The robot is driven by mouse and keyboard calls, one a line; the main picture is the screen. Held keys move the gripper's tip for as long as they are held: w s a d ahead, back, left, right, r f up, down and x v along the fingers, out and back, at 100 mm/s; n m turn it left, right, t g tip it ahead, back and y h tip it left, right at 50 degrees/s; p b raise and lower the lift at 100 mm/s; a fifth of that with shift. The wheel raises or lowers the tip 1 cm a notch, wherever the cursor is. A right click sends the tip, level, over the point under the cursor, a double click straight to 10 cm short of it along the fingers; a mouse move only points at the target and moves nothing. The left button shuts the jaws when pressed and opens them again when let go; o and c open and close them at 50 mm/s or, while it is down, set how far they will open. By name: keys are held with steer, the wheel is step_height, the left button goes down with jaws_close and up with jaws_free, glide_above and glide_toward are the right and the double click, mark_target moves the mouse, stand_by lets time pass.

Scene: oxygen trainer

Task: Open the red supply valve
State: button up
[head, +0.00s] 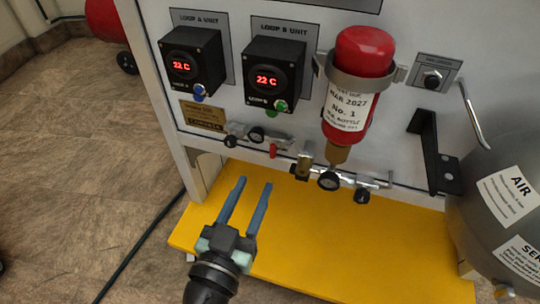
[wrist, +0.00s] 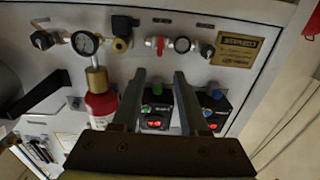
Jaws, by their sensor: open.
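The red supply valve (head: 273,151) shows as a small red lever on the pipework along the lower edge of the white panel, left of the red bottle. In the wrist view, which is turned over, the red lever (wrist: 160,45) lies just beyond the fingertips, roughly between them in the picture. My gripper (head: 255,183) is open and empty, its two long fingers pointing up toward the panel. In the head view it is below and left of the lever, over the yellow base. The wrist view shows the gripper (wrist: 160,73) apart from the lever.
A red bottle (head: 359,65) hangs in a clamp, with a gauge (head: 328,181) below it. Two black display units (head: 276,78) sit above the pipework. A black bracket (head: 432,150) juts out at right, beside a grey tank (head: 490,215).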

mark_target(272, 148)
steer(key=b+x, duration=0.1)
steer(key=x, duration=0.8)
steer(key=shift+c, duration=0.3)
jaws_close()
